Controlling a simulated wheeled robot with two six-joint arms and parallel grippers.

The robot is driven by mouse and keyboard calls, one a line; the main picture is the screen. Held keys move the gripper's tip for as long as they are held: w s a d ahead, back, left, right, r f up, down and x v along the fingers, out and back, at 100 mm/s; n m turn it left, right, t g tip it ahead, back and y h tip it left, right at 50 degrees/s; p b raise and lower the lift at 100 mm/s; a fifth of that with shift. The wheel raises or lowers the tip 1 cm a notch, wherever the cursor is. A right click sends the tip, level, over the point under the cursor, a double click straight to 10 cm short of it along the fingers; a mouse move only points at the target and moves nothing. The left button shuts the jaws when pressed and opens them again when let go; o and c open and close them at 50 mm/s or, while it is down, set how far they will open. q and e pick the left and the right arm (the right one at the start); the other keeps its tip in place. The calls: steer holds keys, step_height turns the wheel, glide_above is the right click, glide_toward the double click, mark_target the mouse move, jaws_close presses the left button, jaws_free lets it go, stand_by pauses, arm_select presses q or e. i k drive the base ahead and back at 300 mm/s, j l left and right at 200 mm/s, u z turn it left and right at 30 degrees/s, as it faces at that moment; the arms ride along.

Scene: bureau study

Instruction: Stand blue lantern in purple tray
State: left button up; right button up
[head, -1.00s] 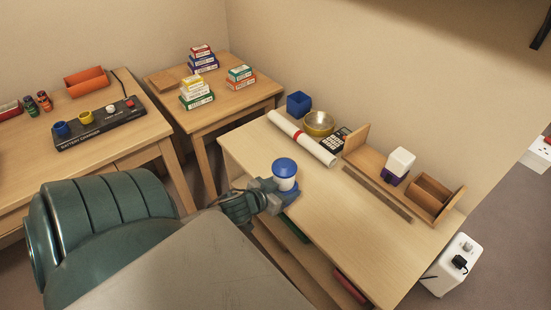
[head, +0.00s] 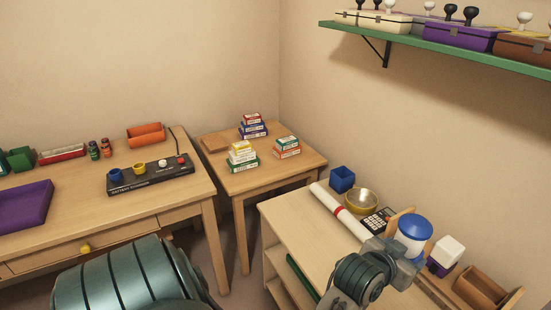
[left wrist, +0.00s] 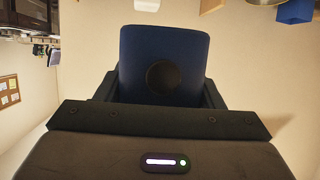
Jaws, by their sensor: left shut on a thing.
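The blue lantern (head: 413,232) has a blue domed top and a white body. My left gripper (head: 405,255) is shut on it and holds it roughly upright over the low bench, at the right of the head view. In the left wrist view the lantern's blue underside (left wrist: 185,48), with a dark round patch, sits between the fingers of the left gripper (left wrist: 160,92). The purple tray (head: 22,207) lies on the desk at the left edge of the head view, partly cut off, and its visible part looks empty. My right gripper is not in view.
The desk (head: 110,212) also bears a battery charger (head: 150,173) with coloured cups and an orange holder (head: 146,134). A small table (head: 215,161) with stacked boxes stands in the corner. A green shelf (head: 450,55) hangs at upper right. The bench (head: 300,225) holds a paper roll (head: 340,210).

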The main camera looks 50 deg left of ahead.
mark_target(23, 210)
steer(key=u, duration=0.4)
steer(key=j+u, duration=0.1)
steer(key=u, duration=0.7)
steer(key=i+j+u, duration=0.1)
steer(key=u, duration=0.35)
steer(key=i+j+u, duration=0.25)
steer(key=u, duration=0.15)
steer(key=i+j+u, duration=0.1)
steer(key=i+u, duration=0.75)
steer(key=i, duration=0.35)
